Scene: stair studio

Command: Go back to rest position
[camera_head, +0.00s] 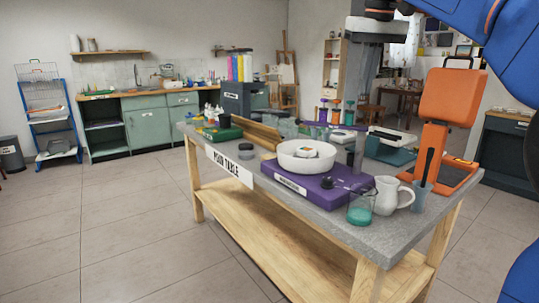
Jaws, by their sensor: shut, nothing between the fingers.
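My gripper (356,163) hangs from my blue arm at the upper right, with its grey fingers pointing down over the main table (215,159). The fingers look shut and hold nothing. Whether the tips touch anything cannot be told from this view.
A white jug (391,195), a grey-blue cup (420,196) and an orange device (450,100) stand at the table's right end. A dark jar (246,151) and green box (222,133) are at the left. The tiled floor (130,215) in front is clear.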

